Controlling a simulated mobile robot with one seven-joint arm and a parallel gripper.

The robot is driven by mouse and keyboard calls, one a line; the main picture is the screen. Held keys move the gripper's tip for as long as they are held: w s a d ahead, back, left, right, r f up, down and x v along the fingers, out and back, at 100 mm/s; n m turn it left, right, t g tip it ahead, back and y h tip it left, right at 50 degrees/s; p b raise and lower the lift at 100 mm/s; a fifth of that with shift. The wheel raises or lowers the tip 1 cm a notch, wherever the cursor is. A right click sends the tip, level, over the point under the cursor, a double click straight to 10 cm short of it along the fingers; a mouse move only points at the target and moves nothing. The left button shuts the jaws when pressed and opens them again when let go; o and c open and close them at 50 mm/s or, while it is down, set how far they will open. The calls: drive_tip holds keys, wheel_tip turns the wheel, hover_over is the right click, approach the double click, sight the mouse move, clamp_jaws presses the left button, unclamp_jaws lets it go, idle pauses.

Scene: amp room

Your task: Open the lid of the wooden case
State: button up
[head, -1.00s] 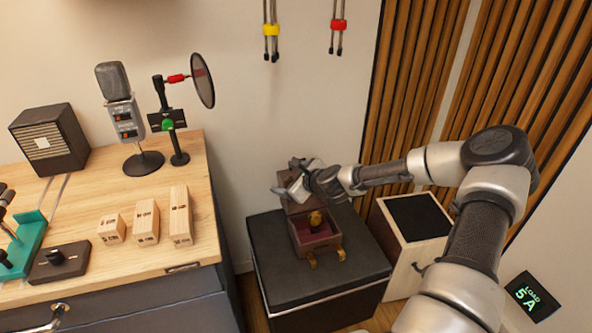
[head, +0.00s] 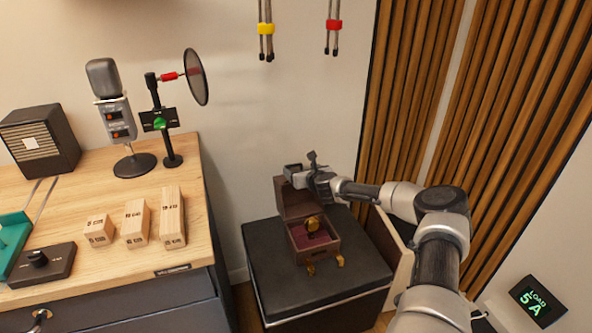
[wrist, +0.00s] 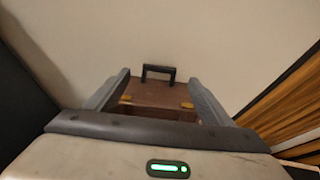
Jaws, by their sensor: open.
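The wooden case (head: 331,247) stands on a black box, with its dark red inside and a round gold thing in it showing. Its brown lid (head: 291,203) stands raised at the back of the case. In the wrist view the lid (wrist: 158,92) shows between the fingers, with a black handle (wrist: 158,70) at its far edge. My gripper (head: 302,165) is open at the top of the lid, its fingers (wrist: 157,90) apart. I cannot tell whether a finger touches the lid.
The black box (head: 268,275) has free room around the case. A wooden desk (head: 95,215) with a microphone (head: 115,115) and several wooden blocks (head: 172,218) stands left. Wood slat panels (head: 410,110) are behind my arm on the right. Red and yellow clipped cables hang on the wall.

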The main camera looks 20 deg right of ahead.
sight(294, 165)
drive_tip(key=b+x, duration=0.1)
drive_tip(key=x, duration=0.5)
drive_tip(key=shift+s+f, duration=0.1)
